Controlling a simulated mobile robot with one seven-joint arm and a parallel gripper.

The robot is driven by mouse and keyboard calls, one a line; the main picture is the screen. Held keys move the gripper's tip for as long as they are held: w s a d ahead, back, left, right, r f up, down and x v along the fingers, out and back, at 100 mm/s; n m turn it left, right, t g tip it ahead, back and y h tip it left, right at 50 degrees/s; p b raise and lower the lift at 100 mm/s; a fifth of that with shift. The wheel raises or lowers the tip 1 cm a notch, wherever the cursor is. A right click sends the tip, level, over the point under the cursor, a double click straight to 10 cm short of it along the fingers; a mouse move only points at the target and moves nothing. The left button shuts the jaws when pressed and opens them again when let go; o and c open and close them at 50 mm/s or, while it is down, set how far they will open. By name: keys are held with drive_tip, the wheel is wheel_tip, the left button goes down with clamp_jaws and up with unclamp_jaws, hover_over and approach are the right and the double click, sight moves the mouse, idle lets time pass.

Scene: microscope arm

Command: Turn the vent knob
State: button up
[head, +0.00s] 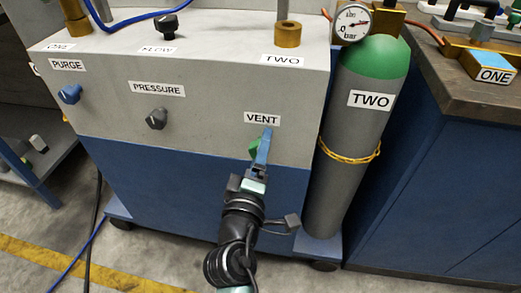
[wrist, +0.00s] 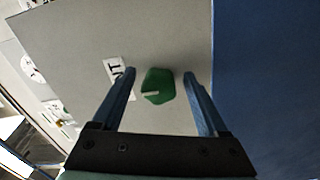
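The green vent knob (head: 254,148) is on the grey front panel of the cabinet, just under the VENT label (head: 262,119). My gripper (head: 264,145) is in front of it and partly covers it in the head view. In the wrist view the knob (wrist: 158,86) lies between the two blue fingers of my gripper (wrist: 160,74), with a gap on each side. A light slot or mark shows on the knob's face. The fingers are open. How far the fingertips are from the panel is hard to tell.
On the same panel are a blue PURGE knob (head: 70,94) and a dark PRESSURE knob (head: 156,118). A grey gas cylinder (head: 352,130) with a green top stands just right of the panel. A blue workbench (head: 440,170) is further right.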

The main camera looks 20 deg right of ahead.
drive_tip(key=v, duration=1.3)
drive_tip(key=shift+p, duration=0.4)
drive_tip(key=w+a+r+m+t+y, duration=0.1)
drive_tip(key=w+a+r+m+t, duration=0.15)
drive_tip(key=r, duration=0.75)
drive_tip(key=w+a+r+m+t+y, duration=0.15)
drive_tip(key=w+r+m, duration=0.25)
drive_tip(key=r, duration=0.6)
drive_tip(key=s+a+r+m+t+y+p, duration=0.1)
drive_tip(key=s+a+r+t+y, duration=0.15)
drive_tip(key=r, duration=0.65)
drive_tip(key=s+a+r+t+y, duration=0.1)
drive_tip(key=s+r+t+y, duration=0.2)
drive_tip(key=r, duration=0.6)
drive_tip(key=s+a+r+m+t+y+p, duration=0.1)
drive_tip(key=s+a+r+t+y, duration=0.15)
drive_tip(key=r, duration=0.65)
wheel_tip(320, 180, up, 35)
drive_tip(key=p, duration=3.6)
drive_tip(key=shift+s+r, duration=0.2)
drive_tip(key=shift+s, duration=0.05)
